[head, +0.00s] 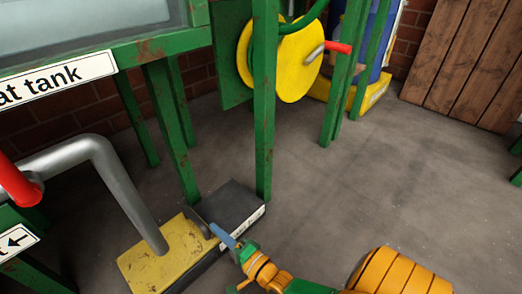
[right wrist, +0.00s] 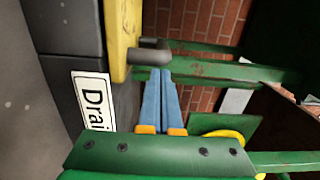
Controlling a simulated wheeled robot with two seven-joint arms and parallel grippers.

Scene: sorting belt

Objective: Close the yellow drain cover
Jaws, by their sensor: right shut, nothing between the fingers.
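The yellow drain cover (head: 150,266) is a worn flat plate on the left part of a low dark drain box (head: 236,204). The right part of the box top shows dark and uncovered. A grey handle (head: 196,222) stands at the cover's right edge. My right gripper (head: 222,236), with blue fingers, is shut and empty beside the handle. In the right wrist view the fingertips (right wrist: 160,74) are close to the handle (right wrist: 150,52) and the yellow cover edge (right wrist: 123,35); I cannot tell if they touch. My left gripper is not in view.
A grey pipe (head: 128,192) comes down over the cover. A green frame post (head: 264,120) stands just behind the box. A yellow wheel with a red handle (head: 290,65) is above. A label (right wrist: 92,100) is on the box front. Floor to the right is clear.

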